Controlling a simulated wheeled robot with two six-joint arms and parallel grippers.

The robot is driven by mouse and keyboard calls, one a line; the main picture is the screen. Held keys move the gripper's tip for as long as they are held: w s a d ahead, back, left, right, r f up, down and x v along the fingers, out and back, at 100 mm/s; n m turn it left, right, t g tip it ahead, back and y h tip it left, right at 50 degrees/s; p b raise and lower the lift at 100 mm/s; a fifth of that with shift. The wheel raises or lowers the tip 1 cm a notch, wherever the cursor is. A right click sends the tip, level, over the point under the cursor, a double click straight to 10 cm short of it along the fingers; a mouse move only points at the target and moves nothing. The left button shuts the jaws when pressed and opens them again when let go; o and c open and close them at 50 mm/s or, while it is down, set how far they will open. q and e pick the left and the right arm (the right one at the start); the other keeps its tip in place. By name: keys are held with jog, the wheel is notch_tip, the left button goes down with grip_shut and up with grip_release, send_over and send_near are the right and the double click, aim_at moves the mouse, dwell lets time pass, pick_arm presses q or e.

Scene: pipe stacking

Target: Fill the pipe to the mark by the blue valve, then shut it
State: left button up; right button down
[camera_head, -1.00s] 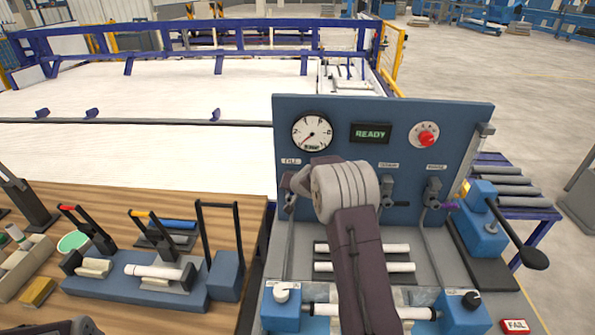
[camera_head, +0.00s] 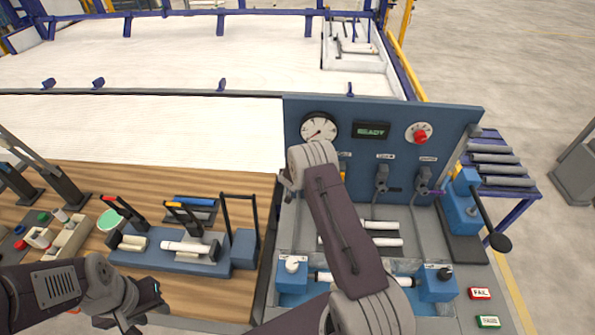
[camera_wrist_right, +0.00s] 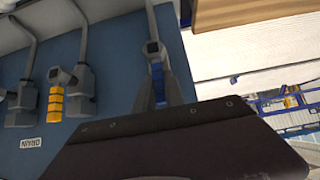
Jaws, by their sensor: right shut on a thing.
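A blue upright panel carries a round gauge (camera_head: 319,128), a display reading READY (camera_head: 371,130) and a red button (camera_head: 420,136). The gauge needle points low left. In the right wrist view, the blue valve handle (camera_wrist_right: 159,86) is between the fingers of my right gripper (camera_wrist_right: 163,88), which is shut on it. In the head view my right arm hides most of this valve. A white pipe (camera_head: 322,278) lies between two blue end blocks below the panel, partly behind my arm. My left gripper (camera_head: 141,305) is low on the left over the table edge, its opening unclear.
A blue clamp fixture (camera_head: 175,255) with a white pipe stands on the wooden table (camera_head: 215,293). A long black lever (camera_head: 488,225) stands right of the panel.

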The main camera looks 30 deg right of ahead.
jog(key=shift+s+f, duration=0.1)
jog(key=shift+f, duration=0.05)
jog(key=c, duration=1.4)
grip_release()
jog(key=shift+c, duration=0.2)
jog(key=shift+a, duration=0.1)
jog(key=b+v, duration=0.1)
jog(key=v, duration=0.8)
jog(key=shift+b, duration=0.4)
